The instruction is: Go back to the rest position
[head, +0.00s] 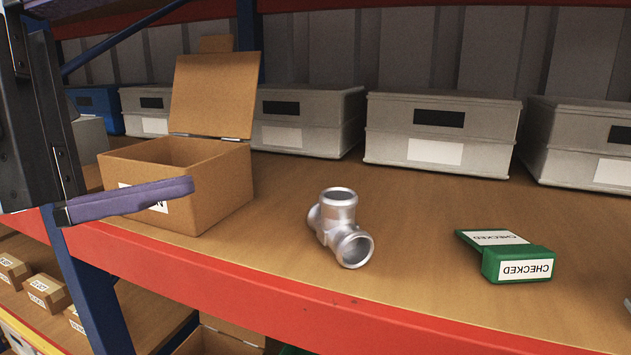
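My gripper (160,97) is at the left edge of the head view, with a dark body and two purple fingers. The fingers are wide apart, one at the top edge and one lower down, with nothing held between them. The lower finger covers part of an open cardboard box (222,186) on the shelf (420,285). A silver metal pipe casting (338,228) stands on the shelf right of the box, apart from the gripper. A green block marked CHECKED (518,262) lies farther right.
Grey lidded bins (440,130) line the back of the shelf, with a blue bin (98,108) at the far left. A red beam (270,300) runs along the front edge. Small cartons (46,291) sit on the lower shelf. The wood around the casting is clear.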

